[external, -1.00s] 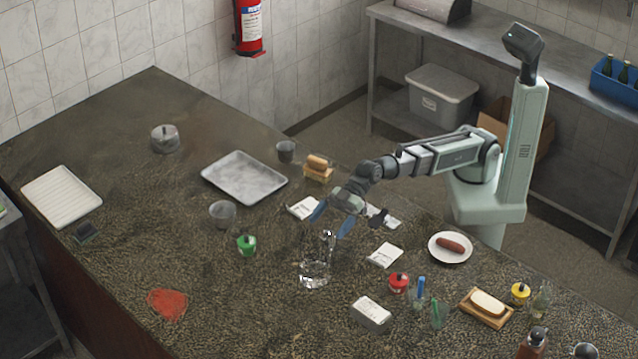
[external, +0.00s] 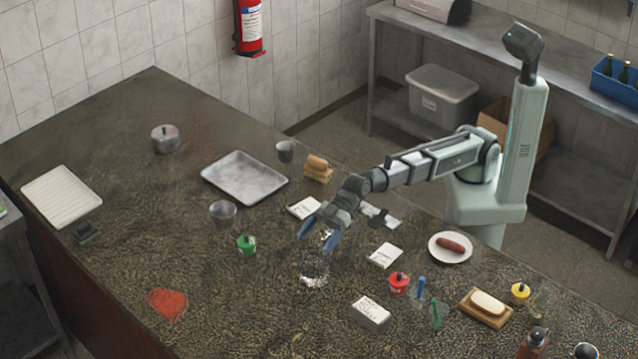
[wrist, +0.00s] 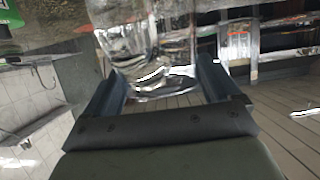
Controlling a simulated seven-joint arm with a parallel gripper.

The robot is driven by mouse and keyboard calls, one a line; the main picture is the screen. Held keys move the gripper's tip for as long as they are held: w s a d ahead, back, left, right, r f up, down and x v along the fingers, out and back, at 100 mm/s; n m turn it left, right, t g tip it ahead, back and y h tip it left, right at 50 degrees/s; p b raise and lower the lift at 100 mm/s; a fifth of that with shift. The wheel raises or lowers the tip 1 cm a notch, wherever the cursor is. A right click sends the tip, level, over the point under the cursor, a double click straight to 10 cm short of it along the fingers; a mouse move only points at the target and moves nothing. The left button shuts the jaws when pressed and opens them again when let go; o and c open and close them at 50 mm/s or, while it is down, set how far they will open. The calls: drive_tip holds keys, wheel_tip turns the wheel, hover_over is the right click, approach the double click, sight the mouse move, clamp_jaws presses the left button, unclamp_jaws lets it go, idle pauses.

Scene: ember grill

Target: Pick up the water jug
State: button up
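The clear glass water jug (external: 314,272) stands upright on the dark stone counter. Its see-through body is hard to make out against the counter. My gripper (external: 317,238) is at the jug's top, its two blue fingers spread apart with the jug's upper part showing between them. In the wrist view, the shiny clear jug (wrist: 148,48) fills the space ahead of and between the open fingers of my gripper (wrist: 163,68). I see no finger clearly pressed on it.
White packets (external: 385,255) lie behind. The counter just left of the jug is clear.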

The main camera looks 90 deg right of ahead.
drive_tip(key=c, duration=1.5)
drive_tip(key=shift+r, duration=0.1)
drive_tip(key=shift+c, duration=0.4)
drive_tip(key=shift+r, duration=0.15)
